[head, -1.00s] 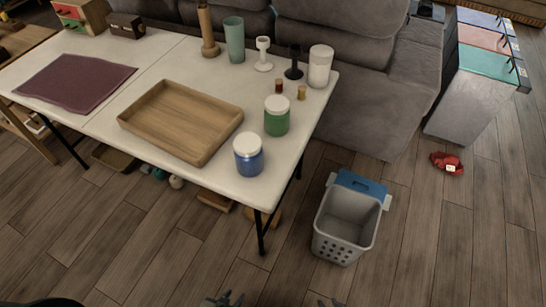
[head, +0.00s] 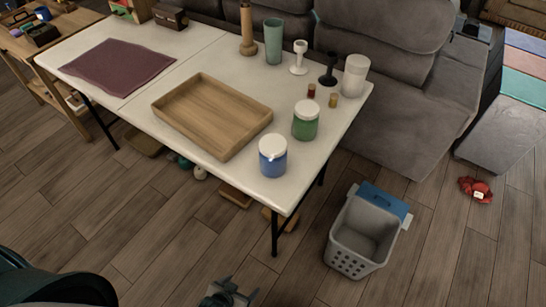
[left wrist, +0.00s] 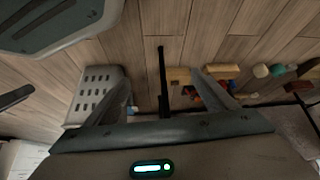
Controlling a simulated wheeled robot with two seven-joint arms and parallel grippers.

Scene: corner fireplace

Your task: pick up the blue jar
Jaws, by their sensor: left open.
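The blue jar (head: 273,156) has a white lid and stands upright on the white table (head: 225,176), near its front right corner. My left gripper (head: 228,294) shows at the bottom edge of the head view, in front of the table and below the jar in the picture, apart from it. In the left wrist view its two fingers (left wrist: 165,88) are spread with nothing between them. The blue jar cannot be made out in the left wrist view. My right gripper is not in view.
A green jar (head: 306,120) stands just behind the blue jar, and a wooden tray (head: 213,147) lies to its left. Cups and candle holders stand farther back. A grey basket (head: 362,238) is on the floor to the right of the table.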

